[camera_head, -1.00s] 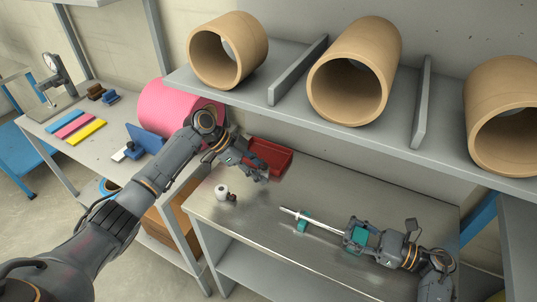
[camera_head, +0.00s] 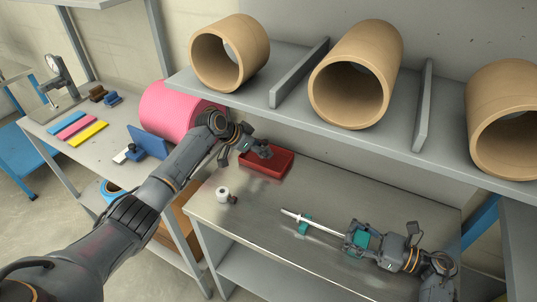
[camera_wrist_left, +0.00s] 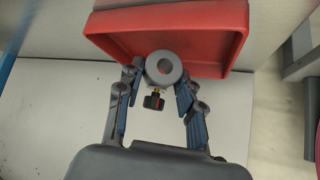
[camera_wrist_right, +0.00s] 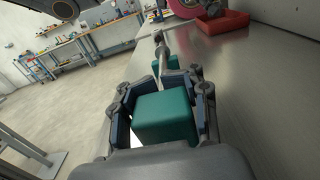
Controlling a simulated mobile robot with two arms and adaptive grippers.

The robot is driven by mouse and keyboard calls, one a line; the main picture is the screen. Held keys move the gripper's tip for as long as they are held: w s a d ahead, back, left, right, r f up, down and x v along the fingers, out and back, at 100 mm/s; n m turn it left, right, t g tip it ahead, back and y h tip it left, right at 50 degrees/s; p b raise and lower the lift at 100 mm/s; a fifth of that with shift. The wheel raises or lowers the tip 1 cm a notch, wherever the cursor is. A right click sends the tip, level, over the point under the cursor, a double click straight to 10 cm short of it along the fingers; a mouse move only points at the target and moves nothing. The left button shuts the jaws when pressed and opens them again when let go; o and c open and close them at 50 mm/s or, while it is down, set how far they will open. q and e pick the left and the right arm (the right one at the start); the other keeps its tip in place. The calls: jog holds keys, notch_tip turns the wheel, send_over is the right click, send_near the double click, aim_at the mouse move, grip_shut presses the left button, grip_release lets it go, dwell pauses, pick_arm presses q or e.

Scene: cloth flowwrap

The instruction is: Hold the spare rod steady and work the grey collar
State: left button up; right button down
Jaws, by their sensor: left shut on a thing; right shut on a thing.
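The grey collar (camera_wrist_left: 150,72), a ring with a black knob on a brass screw, is between my left gripper's fingers in the left wrist view. My left gripper (camera_head: 264,153) is shut on it at the red tray (camera_head: 252,168); whether the collar touches the tray is unclear. The pale spare rod (camera_head: 326,229) lies low along the bench, passing over a small teal support (camera_head: 304,223). My right gripper (camera_head: 351,240) is shut on a teal block (camera_wrist_right: 163,117) at the rod's near end. The rod also shows beyond the block in the right wrist view (camera_wrist_right: 170,64).
A shelf (camera_head: 292,97) with large tan tubes overhangs the bench's back.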

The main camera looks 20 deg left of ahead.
pick_arm(q)
jog(key=shift+f, duration=0.3)
dwell(0.4)
jog(key=shift+f, duration=0.8)
jog(key=o, duration=1.3)
jog(key=shift+c, duration=0.2)
jog(key=v, duration=1.2)
